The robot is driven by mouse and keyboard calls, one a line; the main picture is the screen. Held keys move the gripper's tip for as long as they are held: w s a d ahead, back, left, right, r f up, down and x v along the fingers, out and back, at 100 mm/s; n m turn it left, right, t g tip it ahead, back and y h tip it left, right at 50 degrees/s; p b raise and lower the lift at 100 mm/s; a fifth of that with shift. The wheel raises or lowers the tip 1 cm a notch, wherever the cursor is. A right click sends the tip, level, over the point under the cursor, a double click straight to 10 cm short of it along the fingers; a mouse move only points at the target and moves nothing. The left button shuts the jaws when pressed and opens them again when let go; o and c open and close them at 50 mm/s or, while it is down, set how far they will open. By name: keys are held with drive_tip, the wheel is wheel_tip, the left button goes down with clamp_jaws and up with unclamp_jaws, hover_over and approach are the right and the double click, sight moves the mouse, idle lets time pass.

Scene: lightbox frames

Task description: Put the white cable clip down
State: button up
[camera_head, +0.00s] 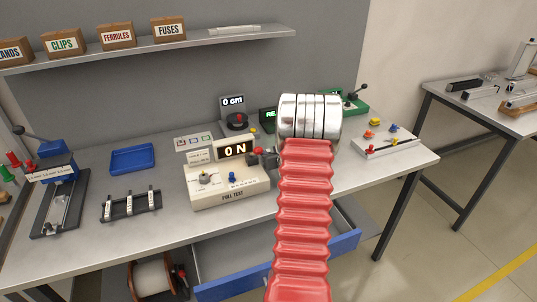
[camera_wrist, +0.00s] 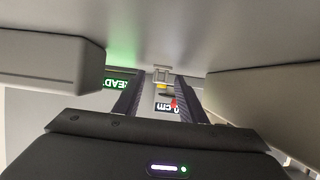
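A small whitish cable clip (camera_wrist: 162,74) shows between the far ends of my gripper's two dark fingers in the wrist view. My gripper (camera_wrist: 161,78) appears shut on it; the exact contact is too small to see clearly. In the head view my red ribbed arm and its chrome end stand over the bench (camera_head: 98,229), and the fingers and clip are hidden behind them. In the wrist view, the lit 0 cm display (camera_wrist: 167,107) and a green READY display (camera_wrist: 117,85) lie beyond the fingers.
A blue tray (camera_head: 132,158) lies empty on the bench, left of the pull tester (camera_head: 229,186). A black rack (camera_head: 131,204) holds white pieces in front. A blue-fronted drawer (camera_head: 230,287) stands open below. A shelf (camera_head: 200,41) with labelled boxes crosses the back.

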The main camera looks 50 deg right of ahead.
drive_tip(key=shift+c, duration=0.7)
clamp_jaws()
